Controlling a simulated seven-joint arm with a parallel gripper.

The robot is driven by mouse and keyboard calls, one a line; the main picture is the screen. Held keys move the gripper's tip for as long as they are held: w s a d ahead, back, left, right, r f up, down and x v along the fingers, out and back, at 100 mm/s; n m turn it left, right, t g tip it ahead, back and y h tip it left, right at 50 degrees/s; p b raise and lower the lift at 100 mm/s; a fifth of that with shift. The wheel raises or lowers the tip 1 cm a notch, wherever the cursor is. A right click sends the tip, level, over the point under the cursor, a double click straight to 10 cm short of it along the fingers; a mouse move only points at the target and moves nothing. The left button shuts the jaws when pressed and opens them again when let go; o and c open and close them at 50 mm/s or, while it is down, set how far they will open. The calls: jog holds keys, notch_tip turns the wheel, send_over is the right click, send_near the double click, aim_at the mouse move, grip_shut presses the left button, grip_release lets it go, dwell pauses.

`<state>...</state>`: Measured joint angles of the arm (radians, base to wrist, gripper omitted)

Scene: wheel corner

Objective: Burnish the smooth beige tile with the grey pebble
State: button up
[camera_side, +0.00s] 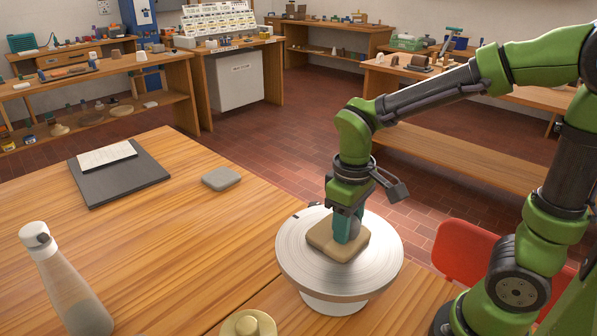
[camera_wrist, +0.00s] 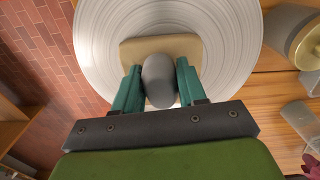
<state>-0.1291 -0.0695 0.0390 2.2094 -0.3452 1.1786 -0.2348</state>
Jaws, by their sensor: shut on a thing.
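The smooth beige tile (camera_side: 325,240) lies on the silver banding wheel (camera_side: 300,265). The tile also shows in the wrist view (camera_wrist: 188,46), partly behind the pebble and the fingers. My gripper (camera_wrist: 157,88) has its teal fingers shut on the grey pebble (camera_wrist: 158,78), one finger on each side. In the side view my gripper (camera_side: 347,228) points down over the tile, with the pebble (camera_side: 354,227) partly hidden by a finger. The pebble is at or just above the tile's top; I cannot tell whether they touch.
A grey rounded block (camera_side: 221,179) and a dark board (camera_side: 135,183) with a pale slab (camera_side: 106,157) lie on the wooden table. A bottle (camera_side: 68,285) stands front left. A beige lidded pot (camera_side: 248,326) is close to the wheel. The table's middle is clear.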

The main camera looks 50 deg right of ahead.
aim_at(314, 230)
jog(key=shift+s+f, duration=0.15)
jog(key=shift+s, duration=1.25)
jog(key=shift+s+a+f, duration=0.1)
jog(key=shift+a+f, duration=0.05)
jog(key=shift+a, duration=1.4)
jog(key=shift+w, duration=2.95)
jog(key=shift+w, duration=1.35)
